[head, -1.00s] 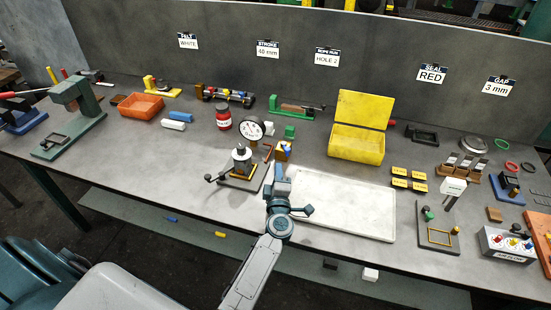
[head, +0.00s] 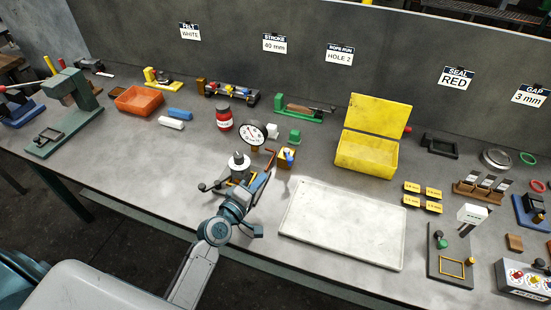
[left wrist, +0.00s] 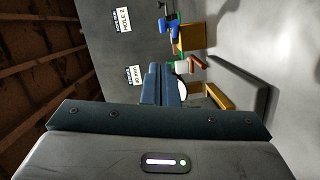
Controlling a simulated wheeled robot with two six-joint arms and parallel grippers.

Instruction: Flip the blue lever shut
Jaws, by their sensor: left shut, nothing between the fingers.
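A small yellow block (head: 285,162) with a blue lever (head: 289,154) on it stands behind the white tray. In the left wrist view the yellow block (left wrist: 191,37) and blue lever (left wrist: 168,24) show near the top, beyond my fingers. The lever appears to project from the block; its exact angle is too small to tell. My left gripper (head: 263,181) is shut and empty, in front of and left of the yellow block and apart from it. In the left wrist view its closed fingers (left wrist: 162,84) cover part of the gauge. My right gripper is not in view.
A dial gauge (head: 253,134) and a black-handled fixture (head: 238,168) stand close to the left gripper. The white tray (head: 343,222) lies to its right. A red jar (head: 224,118) and yellow open box (head: 366,152) stand further back.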

